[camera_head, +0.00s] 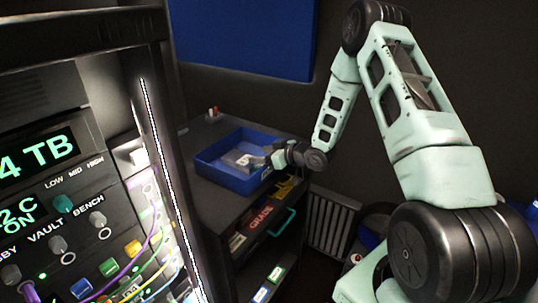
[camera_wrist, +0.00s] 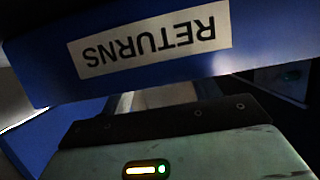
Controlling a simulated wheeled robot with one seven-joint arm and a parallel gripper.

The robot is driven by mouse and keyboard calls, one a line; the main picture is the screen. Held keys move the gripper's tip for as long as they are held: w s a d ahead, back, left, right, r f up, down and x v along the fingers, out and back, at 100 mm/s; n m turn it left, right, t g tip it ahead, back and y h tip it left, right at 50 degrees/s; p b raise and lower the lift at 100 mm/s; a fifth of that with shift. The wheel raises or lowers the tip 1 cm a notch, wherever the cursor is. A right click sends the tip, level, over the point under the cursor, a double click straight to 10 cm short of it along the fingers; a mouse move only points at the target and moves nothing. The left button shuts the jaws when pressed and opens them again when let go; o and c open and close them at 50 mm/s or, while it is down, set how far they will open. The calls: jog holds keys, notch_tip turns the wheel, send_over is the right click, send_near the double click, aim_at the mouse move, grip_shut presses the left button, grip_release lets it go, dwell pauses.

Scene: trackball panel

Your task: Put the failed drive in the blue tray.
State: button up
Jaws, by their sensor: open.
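The blue tray (camera_head: 222,181) sits on top of a dark cabinet in the head view. My gripper (camera_head: 264,160) reaches over the tray's right side, low over its inside. A small greyish item with a pale label (camera_head: 238,158) shows inside the tray by my fingertips. It may be the drive, but I cannot tell for sure. In the wrist view a blue wall (camera_wrist: 245,40) with a white RETURNS label, upside down, fills the top. My gripper (camera_wrist: 158,97) is open just below that wall. A pale surface shows between its fingers, too dim to identify.
A rack panel (camera_head: 60,180) with knobs, cables and a lit display stands at the left. The cabinet (camera_head: 205,128) has free room behind the tray, with small items at the back. Below are shelves with labelled things and a teal handle (camera_head: 282,222). A radiator (camera_head: 330,222) stands to the right.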

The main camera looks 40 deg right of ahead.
jog(key=b+v, duration=0.4)
jog(key=v, duration=1.3)
jog(key=shift+s+b, duration=0.15)
jog(key=shift+b, duration=0.25)
jog(key=shift+d, duration=0.1)
jog(key=w+a+n+g+h+b, duration=0.1)
jog(key=a+g+h+b, duration=0.35)
jog(key=a, duration=1.55)
jog(key=s+a+n+g+p, duration=0.1)
jog(key=s+a+g, duration=0.4)
jog(key=s+a, duration=0.5)
jog(key=shift+s+a+f+y+p, duration=0.3)
jog(key=shift+s+y+p, duration=0.1)
jog(key=shift+s, duration=0.4)
jog(key=s+a+g, duration=0.1)
jog(key=s, duration=0.3)
jog(key=s+a+n+g, duration=0.1)
jog(key=s+a, duration=0.1)
jog(key=s, duration=0.2)
jog(key=s+a+r+g, duration=0.1)
jog(key=s, duration=0.3)
jog(key=shift+s+a+n+g+h, duration=0.2)
jog(key=shift+s+n+g+h, duration=0.1)
jog(key=shift+s+h, duration=0.1)
jog(key=shift+c, duration=0.2)
